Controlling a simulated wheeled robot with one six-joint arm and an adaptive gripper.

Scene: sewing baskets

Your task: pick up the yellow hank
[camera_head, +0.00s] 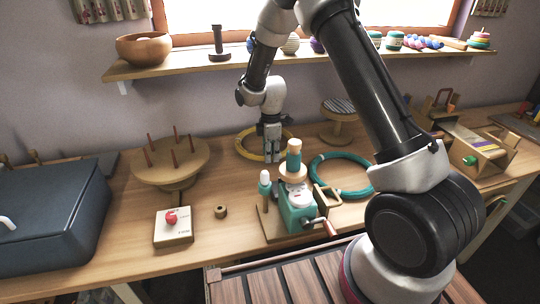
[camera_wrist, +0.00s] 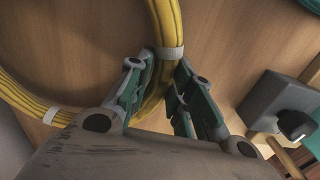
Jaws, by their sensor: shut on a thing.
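The yellow hank (camera_head: 243,146) is a ring of yellow strands lying at the back of the wooden table in the head view. In the wrist view the yellow hank (camera_wrist: 169,24) shows pale bands around it, one of them near my fingers. My gripper (camera_head: 272,158) points down at the ring's near right side. In the wrist view my gripper (camera_wrist: 160,88) has its two green-padded fingers on either side of the strand, shut on it. The ring appears to be at table level; I cannot tell whether it is clear of the wood.
A teal hank (camera_head: 343,193) lies to the right. A teal winding device (camera_head: 297,212) with a crank stands just in front of my gripper. A round pegged wooden stand (camera_head: 170,160) is to the left, and a shelf (camera_head: 300,57) runs above.

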